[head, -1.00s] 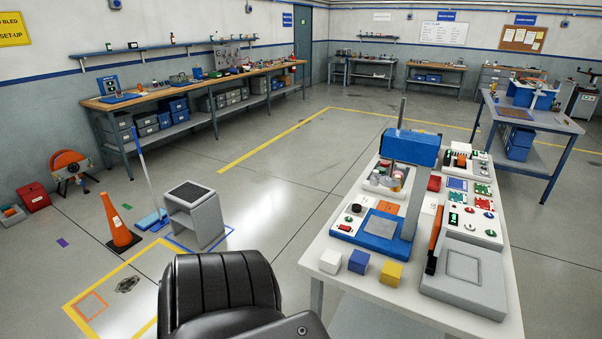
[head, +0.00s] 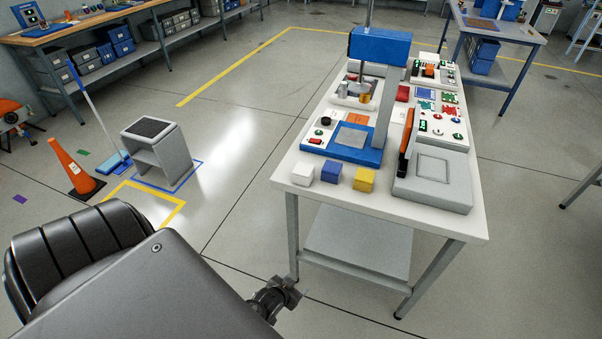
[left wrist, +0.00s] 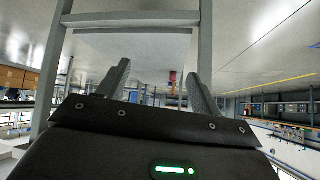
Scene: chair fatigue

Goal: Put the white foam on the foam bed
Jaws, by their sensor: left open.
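A white foam cube (head: 302,172) sits at the front left corner of the white table, left of a blue cube (head: 330,172) and a yellow cube (head: 364,180). Which part is the foam bed I cannot tell for sure; a grey unit with an outlined square pad (head: 433,175) stands right of the cubes, and a blue press with a grey plate (head: 352,138) stands behind them. My left gripper (head: 287,292) is low in front of the table, below the tabletop and well apart from the cubes. The left wrist view shows its fingers (left wrist: 160,88) apart and empty. My right gripper is not in view.
The white table (head: 400,217) has legs and a lower shelf (head: 358,240) near my left gripper. A grey step stool (head: 158,150) and an orange cone (head: 75,168) stand on the floor at left.

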